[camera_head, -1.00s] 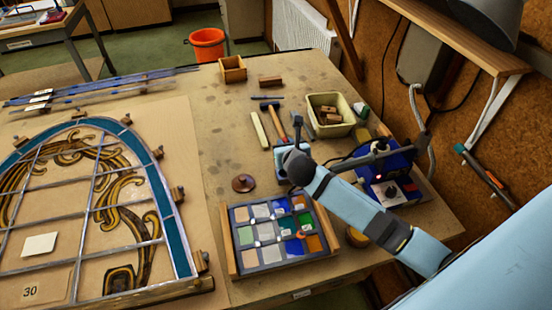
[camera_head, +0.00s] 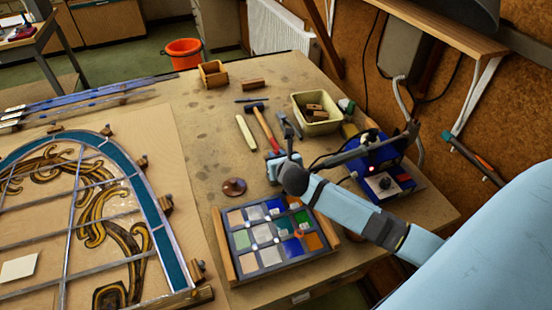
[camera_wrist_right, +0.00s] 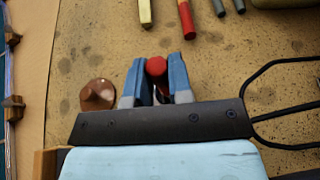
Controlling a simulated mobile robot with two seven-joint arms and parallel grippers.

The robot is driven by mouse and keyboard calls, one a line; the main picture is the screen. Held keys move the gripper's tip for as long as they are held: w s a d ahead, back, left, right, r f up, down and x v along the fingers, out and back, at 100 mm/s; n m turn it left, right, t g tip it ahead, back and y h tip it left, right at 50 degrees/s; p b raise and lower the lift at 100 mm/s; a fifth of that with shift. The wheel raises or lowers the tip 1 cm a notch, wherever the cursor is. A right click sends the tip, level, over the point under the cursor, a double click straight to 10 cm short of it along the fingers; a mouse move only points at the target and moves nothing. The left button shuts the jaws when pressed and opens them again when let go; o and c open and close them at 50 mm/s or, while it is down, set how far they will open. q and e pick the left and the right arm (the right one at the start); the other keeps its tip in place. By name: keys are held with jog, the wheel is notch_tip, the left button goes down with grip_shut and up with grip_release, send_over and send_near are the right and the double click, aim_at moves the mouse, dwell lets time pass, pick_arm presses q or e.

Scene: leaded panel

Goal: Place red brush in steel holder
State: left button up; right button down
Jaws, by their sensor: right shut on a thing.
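My right gripper (camera_head: 277,163) is low over the bench, behind the glass sample tray in the head view. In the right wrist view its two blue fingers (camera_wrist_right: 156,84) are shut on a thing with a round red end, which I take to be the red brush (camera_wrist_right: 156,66). The rest of the brush is hidden between the fingers and by the wrist. In the head view the gripper hides it. I cannot make out the steel holder in either view. My left gripper is not in view.
A tray of coloured glass squares (camera_head: 228,262) is in front of the gripper. A copper-coloured disc (camera_head: 234,187) lies left of it. A hammer (camera_head: 263,125) lies behind it. A cream bin (camera_head: 318,128) and a blue unit (camera_head: 400,180) stand right. The leaded panel (camera_head: 150,200) fills the left.

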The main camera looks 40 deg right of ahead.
jog(key=c, duration=1.4)
grip_release()
jog(key=shift+f, duration=0.1)
jog(key=o, duration=0.4)
jog(key=shift+c, duration=0.2)
jog(key=shift+a, duration=0.15)
jog(key=shift+r, duration=0.2)
jog(key=b+v, duration=0.1)
jog(key=v, duration=1.1)
